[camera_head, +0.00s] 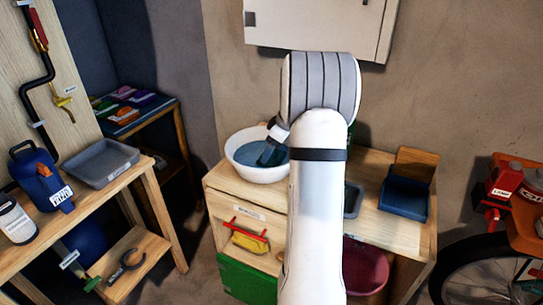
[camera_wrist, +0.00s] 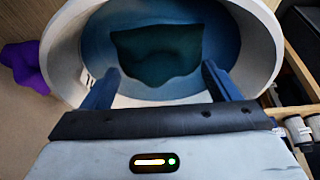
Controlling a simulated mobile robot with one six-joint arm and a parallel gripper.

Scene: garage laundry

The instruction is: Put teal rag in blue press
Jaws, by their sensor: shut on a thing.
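The teal rag (camera_wrist: 157,54) is a dark, limp piece between my two fingers in the wrist view, over the blue inside of a white basin (camera_wrist: 262,50). My gripper (camera_wrist: 163,85) is shut on it. In the head view my gripper (camera_head: 272,152) reaches down into the white basin (camera_head: 258,173), which has a blue-teal inside; I cannot pick out the rag there. A blue box-like thing with a wooden board upright behind it (camera_head: 404,198), likely the blue press, stands on the right end of the wooden cabinet. My arm hides the middle of the cabinet top.
A grey tray (camera_head: 102,163) and a blue jug (camera_head: 42,180) stand on the left bench. A grey-green tray (camera_head: 352,199) lies between my arm and the blue box. A wall cabinet (camera_head: 315,25) hangs above. A purple thing (camera_wrist: 25,67) lies left of the basin in the wrist view.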

